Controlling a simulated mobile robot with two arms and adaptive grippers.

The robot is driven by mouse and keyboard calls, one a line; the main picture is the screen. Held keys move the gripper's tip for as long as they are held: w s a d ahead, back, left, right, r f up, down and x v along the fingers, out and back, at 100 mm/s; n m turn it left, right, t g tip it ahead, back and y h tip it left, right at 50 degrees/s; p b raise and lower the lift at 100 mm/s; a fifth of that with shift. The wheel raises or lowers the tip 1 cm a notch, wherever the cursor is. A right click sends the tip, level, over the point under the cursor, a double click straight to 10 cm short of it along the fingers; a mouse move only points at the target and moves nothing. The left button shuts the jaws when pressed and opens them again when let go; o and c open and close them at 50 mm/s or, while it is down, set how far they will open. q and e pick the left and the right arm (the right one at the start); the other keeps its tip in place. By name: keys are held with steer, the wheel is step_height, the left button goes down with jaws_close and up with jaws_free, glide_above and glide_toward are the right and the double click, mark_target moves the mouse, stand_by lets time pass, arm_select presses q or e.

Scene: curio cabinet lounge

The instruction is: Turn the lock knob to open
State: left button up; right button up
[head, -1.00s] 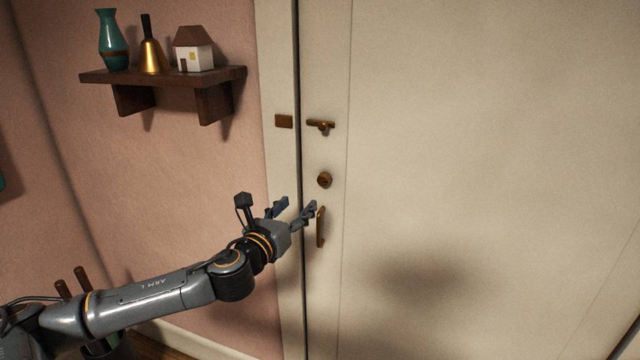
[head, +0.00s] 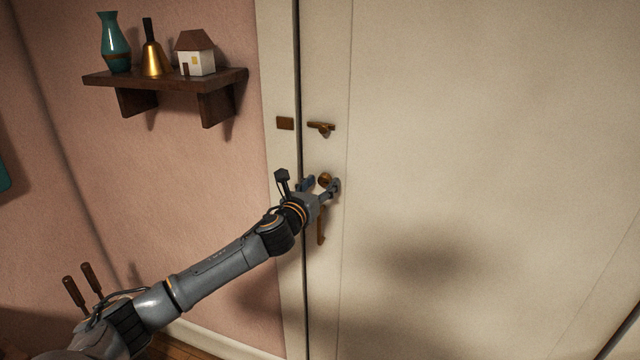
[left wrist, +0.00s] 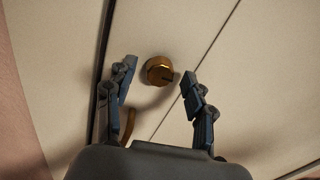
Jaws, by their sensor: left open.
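The lock knob (head: 325,179) is a small round brass knob on the cream door (head: 480,120), near its left edge. In the left wrist view the knob (left wrist: 158,71) shows a dark slot and lies just beyond and between the fingertips. My left gripper (head: 321,185) is open around the knob's front, one finger on each side. In the left wrist view the gripper (left wrist: 157,78) has a clear gap to the knob on both sides. I cannot tell how far the fingertips are from the door. My right gripper is not in view.
A curved door handle (head: 321,228) is below, partly behind my gripper. A wall shelf (head: 165,88) at left holds a vase, a bell and a small house.

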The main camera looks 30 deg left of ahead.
arm_select(q)
jaws_close()
steer(key=shift+n, duration=0.4)
steer(key=n, duration=0.3)
steer(key=shift+f+n+b, duration=0.1)
steer(key=shift+n+b, duration=0.25)
steer(key=shift+n, duration=0.05)
steer(key=n, duration=0.4)
steer(key=shift+n+b, duration=0.35)
steer(key=shift+n, duration=0.05)
steer(key=n, duration=0.4)
steer(key=shift+f+n+t+y, duration=0.1)
steer(key=shift+n+t+y, duration=0.2)
steer(key=shift+y, duration=0.1)
steer(key=n, duration=0.4)
steer(key=shift+n+b, duration=0.3)
steer(key=shift+y, duration=0.3)
